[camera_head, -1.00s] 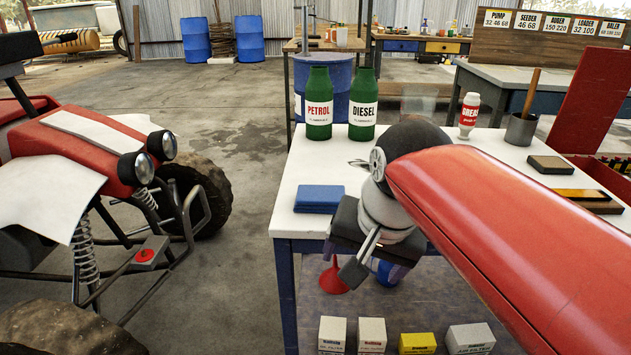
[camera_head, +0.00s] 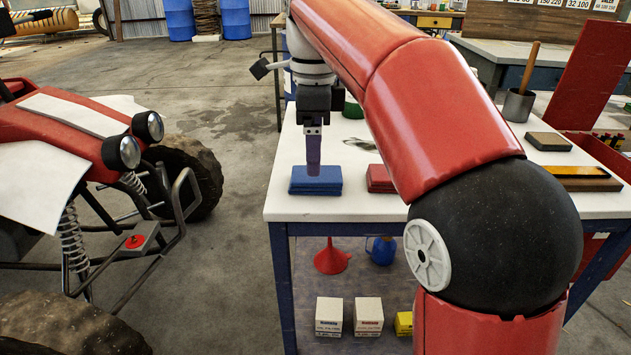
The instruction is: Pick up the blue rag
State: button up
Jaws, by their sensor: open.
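The blue rag (camera_head: 328,188) lies folded in a flat stack on the white table top, near its front left corner. My gripper (camera_head: 313,172) points straight down over the blue rag, with its fingertips at or just above the rag's top. I cannot tell whether they touch it. The gripper is seen edge-on, so the gap between its fingers does not show. The rag lies flat and is not lifted.
A folded red rag (camera_head: 380,178) lies right of the blue one, partly behind my arm. The white table (camera_head: 300,208) also holds a sanding block (camera_head: 549,142) and a grey pot (camera_head: 517,106). A red buggy (camera_head: 70,140) stands at left.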

notch_tip(320, 180, down, 5)
jog(key=shift+w+r+b, duration=0.1)
jog(key=shift+r+b, duration=0.1)
jog(key=shift+b, duration=0.25)
jog(key=shift+d, duration=0.1)
jog(key=c, duration=1.1)
jog(key=shift+o, duration=0.2)
notch_tip(320, 180, up, 10)
jog(key=p, duration=0.2)
